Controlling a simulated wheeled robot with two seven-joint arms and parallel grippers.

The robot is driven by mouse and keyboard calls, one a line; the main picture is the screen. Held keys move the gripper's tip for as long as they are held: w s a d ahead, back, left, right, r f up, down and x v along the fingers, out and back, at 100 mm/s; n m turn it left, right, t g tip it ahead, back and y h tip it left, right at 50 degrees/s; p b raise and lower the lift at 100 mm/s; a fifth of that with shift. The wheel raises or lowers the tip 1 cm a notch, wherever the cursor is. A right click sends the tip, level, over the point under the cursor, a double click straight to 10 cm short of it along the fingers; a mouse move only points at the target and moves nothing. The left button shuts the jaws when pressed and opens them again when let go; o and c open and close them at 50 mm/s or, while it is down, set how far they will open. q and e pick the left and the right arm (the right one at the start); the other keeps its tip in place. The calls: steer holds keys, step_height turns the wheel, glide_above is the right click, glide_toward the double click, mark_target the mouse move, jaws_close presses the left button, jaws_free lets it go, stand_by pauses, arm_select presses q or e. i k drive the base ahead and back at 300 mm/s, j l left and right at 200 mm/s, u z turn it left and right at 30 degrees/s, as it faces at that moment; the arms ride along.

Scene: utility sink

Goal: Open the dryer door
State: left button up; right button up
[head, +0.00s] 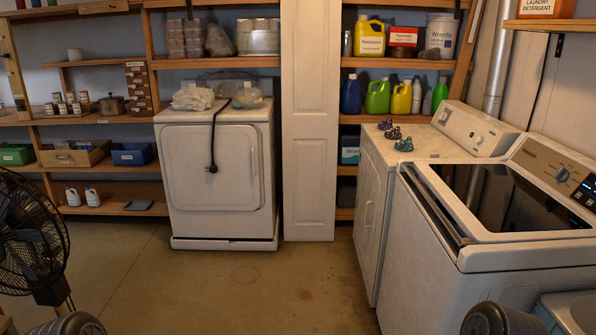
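A white front-door machine that looks like the dryer (375,200) stands right of the middle, beside the top-lid washer (480,220). Its front is seen at a steep angle; the door (369,215) looks shut, with a pale upright handle on it. A second white machine (218,165), also dryer-like, stands against the back shelves. Its square front door is shut, and a black cord with a plug hangs in front of it. Neither of my grippers shows; only dark rounded parts, apparently of my arms, show at the bottom edge.
A black fan (32,235) stands at the left. A white folding door panel (310,130) stands at the back. Small colourful items (390,132) lie on the right machine's top. A pale basin (575,312) is at the bottom right. The middle concrete floor (240,285) is clear.

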mark_target(370, 181)
steer(key=i+j, duration=0.1)
steer(key=i, duration=1.45)
steer(key=i+z, duration=0.45)
steer(key=i+j+z, duration=0.2)
steer(key=z, duration=0.25)
steer(key=i+j+z, duration=0.3)
steer(key=z, duration=0.2)
steer(key=i+j+z, duration=0.2)
steer(key=j+z, duration=0.25)
steer(key=i+j+z, duration=0.35)
steer(key=j+z, duration=0.3)
steer(key=i+j, duration=0.05)
steer(key=j, duration=0.05)
